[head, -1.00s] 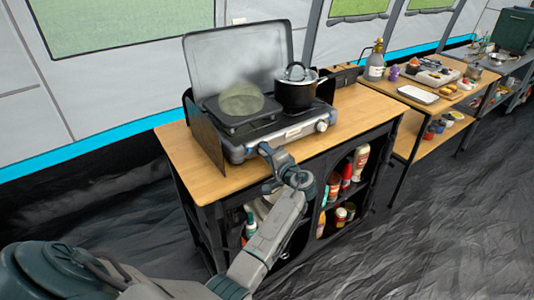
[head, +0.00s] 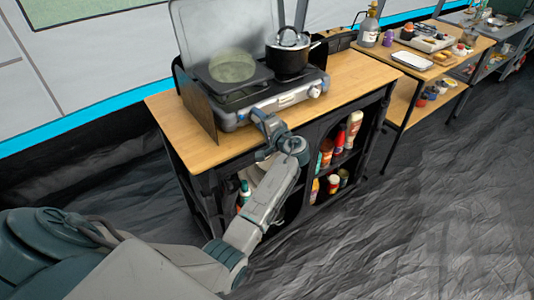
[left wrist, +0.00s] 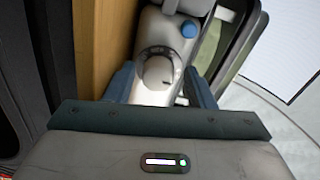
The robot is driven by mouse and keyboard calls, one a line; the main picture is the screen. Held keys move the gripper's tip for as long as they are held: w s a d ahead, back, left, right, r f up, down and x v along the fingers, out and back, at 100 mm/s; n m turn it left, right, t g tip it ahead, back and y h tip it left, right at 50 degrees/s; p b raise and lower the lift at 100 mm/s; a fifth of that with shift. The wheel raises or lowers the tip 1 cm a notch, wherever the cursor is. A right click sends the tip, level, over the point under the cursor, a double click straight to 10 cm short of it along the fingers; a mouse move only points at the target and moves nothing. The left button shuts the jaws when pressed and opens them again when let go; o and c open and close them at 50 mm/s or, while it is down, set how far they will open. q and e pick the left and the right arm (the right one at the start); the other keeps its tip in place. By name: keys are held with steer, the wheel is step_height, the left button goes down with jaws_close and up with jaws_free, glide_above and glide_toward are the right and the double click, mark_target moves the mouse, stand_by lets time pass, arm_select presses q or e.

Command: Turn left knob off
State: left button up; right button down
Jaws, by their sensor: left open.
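A grey camping stove (head: 228,124) with a raised lid stands on the wooden counter. In the left wrist view its left knob (left wrist: 157,71), round and pale with a raised grip, sits on the front panel. My left gripper (head: 262,119) is at the left part of the stove front and hides this knob in the head view. In the left wrist view the open left gripper (left wrist: 160,84) has its blue fingers on either side of the knob; whether they touch it I cannot tell. The right knob (head: 315,91) is clear. My right gripper is not in view.
A black pot (head: 290,58) with a lid stands on the right burner. A round greenish translucent shape (head: 231,66) is over the left burner. Bottles stand on shelves below the wooden counter (head: 181,132). A second table (head: 446,84) with a tray and food is at the right.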

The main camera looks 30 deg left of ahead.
arm_select(q)
steer(key=shift+s+f+n+b, duration=0.1)
steer(key=shift+f+n+b, duration=0.15)
steer(key=shift+n+b, duration=0.4)
steer(key=shift+n, duration=1.15)
steer(key=n, duration=0.3)
steer(key=shift+t+b, duration=0.3)
steer(key=shift+b, duration=0.1)
steer(key=n, duration=0.3)
steer(key=shift+r, duration=0.1)
steer(key=n+p, duration=0.1)
steer(key=n, duration=0.3)
steer(key=shift+p, duration=0.35)
steer(key=b+v, duration=0.4)
steer(key=v, duration=0.7)
steer(key=s+d+f+m+h+p, duration=0.1)
steer(key=f+m+h, duration=0.3)
steer(key=f, duration=1)
steer(key=s+d+f+m+h+p, duration=0.2)
steer(key=s+f+m+h+p, duration=0.1)
steer(key=f, duration=1.2)
steer(key=shift+s+f+m+h+p, duration=0.3)
steer(key=shift+s+m+h, duration=0.35)
steer(key=shift+m, duration=0.35)
